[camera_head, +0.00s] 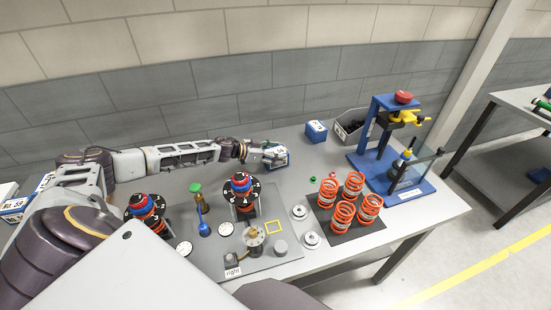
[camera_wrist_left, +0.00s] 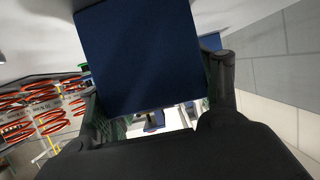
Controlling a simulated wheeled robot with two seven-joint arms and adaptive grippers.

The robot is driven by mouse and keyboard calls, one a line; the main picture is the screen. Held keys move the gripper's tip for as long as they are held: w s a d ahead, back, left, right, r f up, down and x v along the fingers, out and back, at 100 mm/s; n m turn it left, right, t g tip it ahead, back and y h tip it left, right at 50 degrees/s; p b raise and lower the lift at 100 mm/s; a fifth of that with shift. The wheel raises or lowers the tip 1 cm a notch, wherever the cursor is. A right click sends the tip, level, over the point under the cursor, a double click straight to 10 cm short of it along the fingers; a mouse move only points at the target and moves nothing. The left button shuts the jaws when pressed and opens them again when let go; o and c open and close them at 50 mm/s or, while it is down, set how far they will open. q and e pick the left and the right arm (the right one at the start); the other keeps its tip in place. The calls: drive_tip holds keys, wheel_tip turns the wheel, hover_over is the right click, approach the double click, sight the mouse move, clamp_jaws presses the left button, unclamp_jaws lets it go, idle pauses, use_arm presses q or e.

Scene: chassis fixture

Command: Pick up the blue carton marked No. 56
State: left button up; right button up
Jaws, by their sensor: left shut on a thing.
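My left gripper (camera_head: 268,151) reaches over the back of the table and is shut on a small blue carton (camera_head: 281,161). In the left wrist view the blue carton (camera_wrist_left: 138,58) sits between the two fingers of the gripper (camera_wrist_left: 160,95) and shows a plain dark blue face. The number on the held carton is not readable, and I cannot tell whether it touches the table. Another blue carton (camera_head: 316,132) with a white label stands to its right, its number too small to read. My right gripper is not in view.
A grey bin (camera_head: 349,130), a blue press (camera_head: 369,160) and several orange springs (camera_head: 343,215) on a dark mat (camera_head: 335,232) are to the right. A fixture plate (camera_head: 285,262) with dial-marked posts is in front. Cartons (camera_head: 14,205) are at far left.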

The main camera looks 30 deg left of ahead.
sight(276, 151)
use_arm(q)
drive_tip(key=shift+r, duration=0.15)
wheel_tip(276, 151, up, 18)
drive_tip(key=p, duration=0.4)
idle(0.4)
